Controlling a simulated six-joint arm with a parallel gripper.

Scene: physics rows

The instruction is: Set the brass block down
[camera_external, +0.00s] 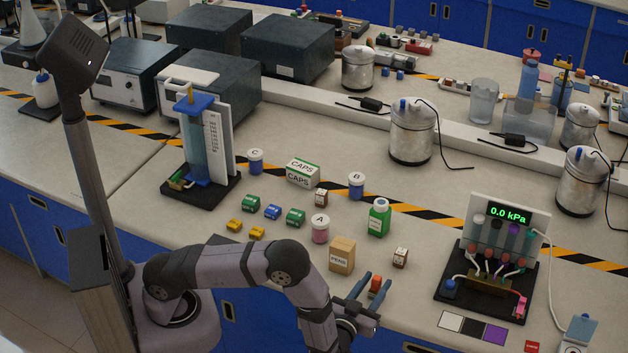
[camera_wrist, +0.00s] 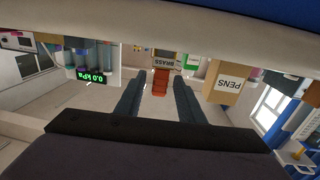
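A small brown cube with white labels (camera_external: 400,257) rests on the bench ahead of my gripper (camera_external: 377,279). In the wrist view a label reading BRASS shows on a small block (camera_wrist: 163,57), beyond the fingertips; it seems to be this cube. My gripper's two dark fingers also show in the wrist view (camera_wrist: 158,84), spread apart. An orange-red piece (camera_external: 376,284) stands between them; in the wrist view it (camera_wrist: 161,82) shows gaps on both sides. The brass block is outside the fingers.
A tan PENS box (camera_external: 342,254) stands left of the gripper. A pressure rig (camera_external: 490,278) reading 0.0 kPa stands to the right. A green bottle (camera_external: 379,218) and a pink-red jar A (camera_external: 320,229) stand behind. Flat colour swatches (camera_external: 472,326) lie at the front right.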

